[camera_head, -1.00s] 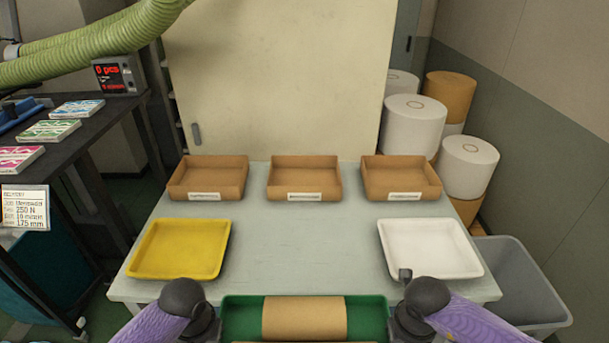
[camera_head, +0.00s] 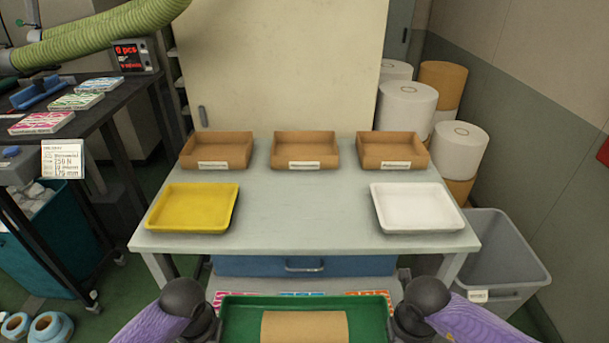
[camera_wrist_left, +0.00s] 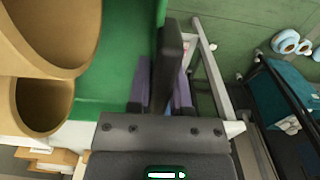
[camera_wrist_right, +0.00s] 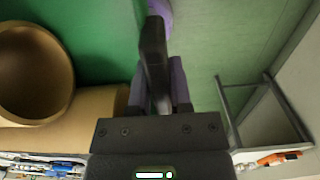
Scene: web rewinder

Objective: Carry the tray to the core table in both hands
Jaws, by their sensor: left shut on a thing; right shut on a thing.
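The green tray (camera_head: 375,311) is at the bottom centre of the head view, in front of me, its near part cut off. A brown cardboard core (camera_head: 305,326) lies across it. My left gripper (camera_head: 211,326) is shut on the tray's left side and my right gripper (camera_head: 400,326) on its right side. The left wrist view shows the green tray wall (camera_wrist_left: 148,20) at the fingers, with two open core ends (camera_wrist_left: 45,105) beside it. The right wrist view shows another core end (camera_wrist_right: 33,75) over the green floor. The fingertips' contact is partly hidden.
A grey table (camera_head: 305,215) stands ahead, apart from the tray. It bears a yellow tray (camera_head: 192,208), a white tray (camera_head: 416,208) and three cardboard boxes (camera_head: 305,150) at the back; its middle is clear. A grey bin (camera_head: 498,262) stands right, a dark bench (camera_head: 95,120) left.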

